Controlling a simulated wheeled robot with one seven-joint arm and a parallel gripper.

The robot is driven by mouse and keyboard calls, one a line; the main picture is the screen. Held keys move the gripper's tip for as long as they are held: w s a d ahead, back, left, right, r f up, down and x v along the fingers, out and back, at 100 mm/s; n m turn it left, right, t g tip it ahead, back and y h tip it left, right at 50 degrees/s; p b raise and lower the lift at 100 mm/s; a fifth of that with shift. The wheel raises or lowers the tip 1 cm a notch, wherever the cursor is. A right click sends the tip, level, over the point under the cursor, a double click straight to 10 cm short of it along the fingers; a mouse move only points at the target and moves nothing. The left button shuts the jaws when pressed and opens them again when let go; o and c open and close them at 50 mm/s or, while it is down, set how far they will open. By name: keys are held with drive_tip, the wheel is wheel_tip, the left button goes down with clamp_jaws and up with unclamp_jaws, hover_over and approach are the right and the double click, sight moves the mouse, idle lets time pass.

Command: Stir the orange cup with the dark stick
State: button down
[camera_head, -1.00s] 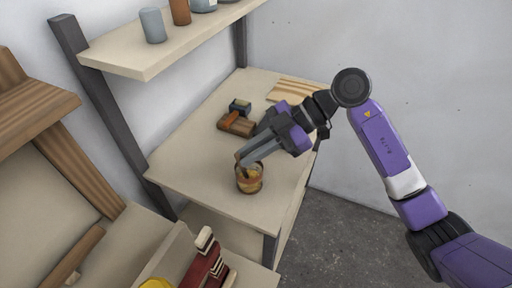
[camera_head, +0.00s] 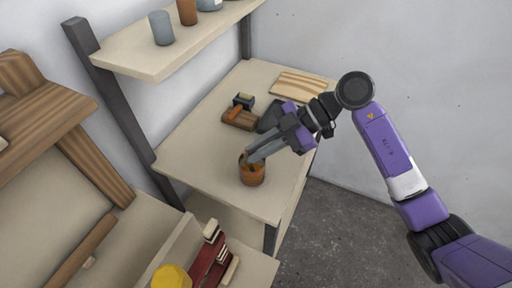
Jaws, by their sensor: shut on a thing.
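The orange cup (camera_head: 252,176) stands upright on the beige bench top, toward its front edge. My gripper (camera_head: 252,157) reaches in from the right, with its grey fingers tilted down at the cup's mouth. The fingers are shut on the dark stick, of which only a little shows at the fingertips. Its lower end appears to be inside the cup. The fingers hide most of the stick and part of the cup's rim, so I cannot tell whether the stick touches the cup wall.
A brown wooden block-like tool (camera_head: 239,119) and a small dark box (camera_head: 244,101) lie behind the cup. A striped wooden board (camera_head: 299,85) lies at the back right. A shelf (camera_head: 165,58) with several cups hangs above left. The bench left of the cup is clear.

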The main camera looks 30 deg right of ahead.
drive_tip(key=shift+r, duration=0.15)
wheel_tip(320, 180, up, 8)
drive_tip(key=s+a+p, duration=0.1)
drive_tip(key=a+p, duration=0.1)
drive_tip(key=p, duration=0.5)
drive_tip(key=shift+s, duration=0.25)
idle(0.7)
wheel_tip(320, 180, up, 4)
drive_tip(key=p, duration=0.3)
drive_tip(key=s+r, duration=0.1)
drive_tip(key=s, duration=0.7)
drive_tip(key=shift+r+b, duration=0.25)
drive_tip(key=shift+b, duration=0.2)
idle(4.1)
